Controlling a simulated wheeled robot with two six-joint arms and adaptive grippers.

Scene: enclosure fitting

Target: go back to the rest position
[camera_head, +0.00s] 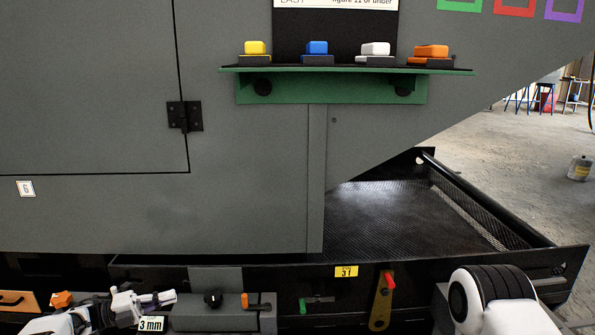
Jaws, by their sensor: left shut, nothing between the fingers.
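My left gripper (160,298) is low at the left, in front of the dark lower ledge. It is shut with nothing in its fingers, and part of its arm is cut off by the bottom edge. My right arm shows only as a white and black joint at the lower right; its gripper is out of view.
A green shelf (330,88) on the grey enclosure wall (90,80) holds yellow (255,47), blue (317,47), white (376,48) and orange (431,51) blocks. A red-tipped lever (381,305) and a grey box (220,318) are on the lower ledge. Open floor lies right.

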